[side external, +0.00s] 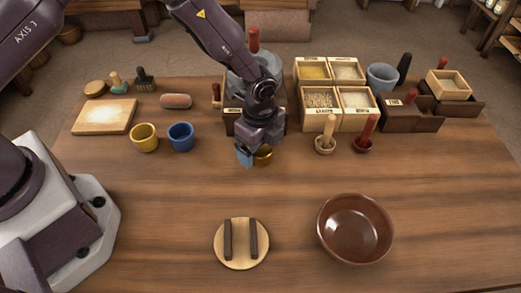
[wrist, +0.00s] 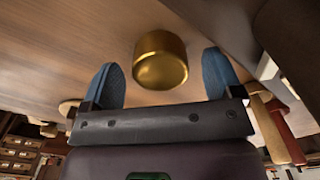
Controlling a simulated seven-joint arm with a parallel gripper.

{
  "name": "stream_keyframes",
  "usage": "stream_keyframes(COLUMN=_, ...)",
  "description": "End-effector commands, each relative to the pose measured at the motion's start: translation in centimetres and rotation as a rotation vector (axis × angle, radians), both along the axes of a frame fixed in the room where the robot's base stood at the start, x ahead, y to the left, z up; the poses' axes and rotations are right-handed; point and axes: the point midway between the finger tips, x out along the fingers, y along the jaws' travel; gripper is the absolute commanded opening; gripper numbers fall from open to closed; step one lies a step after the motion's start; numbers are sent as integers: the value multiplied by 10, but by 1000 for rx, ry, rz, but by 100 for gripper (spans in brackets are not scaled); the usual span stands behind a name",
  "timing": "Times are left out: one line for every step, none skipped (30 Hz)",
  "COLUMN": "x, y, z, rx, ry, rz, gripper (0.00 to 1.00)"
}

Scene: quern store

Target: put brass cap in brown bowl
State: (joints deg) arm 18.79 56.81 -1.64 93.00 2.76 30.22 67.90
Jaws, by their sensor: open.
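The brass cap (wrist: 160,60) is a small shiny gold cylinder standing on the wooden table. In the wrist view it lies between and a little beyond the two blue fingertips of my gripper (wrist: 165,80), apart from both. In the side view the brass cap (side external: 263,155) is partly hidden behind my gripper (side external: 252,156), which is open and low over the table. The brown bowl (side external: 330,235) is round, glossy and empty, at the front right of the table.
A round wooden lid (side external: 241,260) with two dark bars lies left of the bowl. A yellow cup (side external: 145,138) and a blue cup (side external: 181,137) stand left of my gripper. Divided boxes (side external: 336,121) and pestles stand behind and right. The table between cap and bowl is clear.

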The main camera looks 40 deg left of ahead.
Motion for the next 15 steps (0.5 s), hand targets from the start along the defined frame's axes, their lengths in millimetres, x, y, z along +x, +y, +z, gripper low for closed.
stream_keyframes(x=0, y=0, z=-1, rx=0, ry=0, rz=0, gripper=85)
stream_keyframes(x=0, y=0, z=-1, rx=0, ry=-1, rz=0, gripper=85)
stream_keyframes(x=0, y=0, z=-1, rx=0, ry=-1, rz=0, gripper=85)
stream_keyframes(x=0, y=0, z=-1, rx=0, ry=-1, rz=0, gripper=85)
stream_keyframes(x=0, y=0, z=-1, rx=0, ry=-1, rz=0, gripper=85)
stream_keyframes(x=0, y=0, z=-1, rx=0, ry=-1, rz=0, gripper=85)
stream_keyframes(x=0, y=0, z=-1, rx=0, ry=0, rz=0, gripper=81)
stream_keyframes(x=0, y=0, z=-1, rx=0, ry=0, rz=0, gripper=74)
stream_keyframes(x=0, y=0, z=-1, rx=0, ry=0, rz=0, gripper=65)
stream_keyframes(x=0, y=0, z=-1, rx=0, ry=0, rz=0, gripper=58)
stream_keyframes(x=0, y=0, z=-1, rx=0, ry=0, rz=0, gripper=51)
stream_keyframes(x=0, y=0, z=-1, rx=0, ry=0, rz=0, gripper=42)
stream_keyframes(x=0, y=0, z=-1, rx=0, ry=0, rz=0, gripper=35)
stream_keyframes(x=0, y=0, z=-1, rx=0, ry=0, rz=0, gripper=31)
stream_keyframes(x=0, y=0, z=0, rx=0, ry=-1, rz=0, gripper=28)
